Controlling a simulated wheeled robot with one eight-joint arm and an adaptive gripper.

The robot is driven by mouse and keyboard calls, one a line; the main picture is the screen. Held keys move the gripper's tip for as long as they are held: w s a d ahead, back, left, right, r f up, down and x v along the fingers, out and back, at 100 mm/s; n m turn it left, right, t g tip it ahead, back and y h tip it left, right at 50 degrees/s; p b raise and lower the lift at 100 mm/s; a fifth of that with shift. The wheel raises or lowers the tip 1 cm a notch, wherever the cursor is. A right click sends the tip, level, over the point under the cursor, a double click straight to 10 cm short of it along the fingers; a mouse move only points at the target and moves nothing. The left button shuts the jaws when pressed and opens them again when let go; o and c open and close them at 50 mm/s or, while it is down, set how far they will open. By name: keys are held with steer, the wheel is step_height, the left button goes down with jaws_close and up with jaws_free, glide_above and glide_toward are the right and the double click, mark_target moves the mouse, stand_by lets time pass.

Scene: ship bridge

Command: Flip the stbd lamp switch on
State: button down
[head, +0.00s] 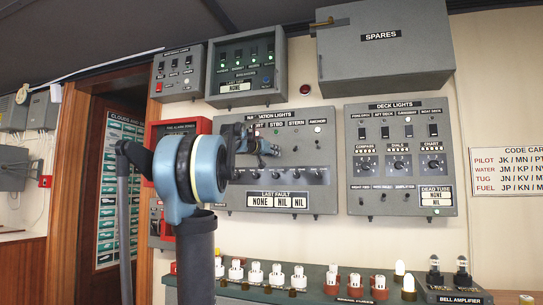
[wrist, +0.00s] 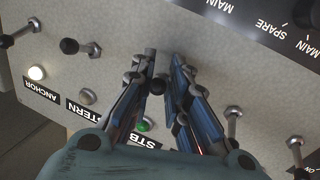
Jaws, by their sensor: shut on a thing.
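The grey navigation lights panel (head: 236,196) is on the wall, with my gripper (head: 270,149) in front of its upper middle. The stbd label (wrist: 150,144) is partly hidden by my gripper.
The stern switch (wrist: 72,46) and anchor switch (wrist: 15,35) stand close to the left in the wrist view. Another toggle (wrist: 232,118) is close to the right. The deck lights panel (head: 400,205) is right of the navigation panel.

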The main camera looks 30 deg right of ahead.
steer(key=shift+r+y, duration=0.15)
steer(key=shift+y, duration=0.15)
steer(key=shift+a+r+n+g+y, duration=0.1)
steer(key=shift+r+n+g+y, duration=0.1)
steer(key=shift+r+g+y, duration=0.3)
steer(key=shift+a+r+n+g+y, duration=0.1)
steer(key=shift+n+g+y, duration=0.15)
steer(key=shift+y, duration=0.45)
steer(key=shift+d+r+n+g+y, duration=0.15)
steer(key=shift+r+g+y, duration=0.2)
steer(key=shift+g+y, duration=0.3)
steer(key=shift+a+r+n+g+y, duration=0.1)
steer(key=shift+r+g+y, duration=0.3)
steer(key=shift+y, duration=0.45)
steer(key=shift+r+y, duration=0.15)
steer(key=shift+y, duration=0.25)
steer(key=c, duration=1.6)
jaws_free()
steer(key=shift+w+v, duration=0.2)
steer(key=shift+v, duration=3.45)
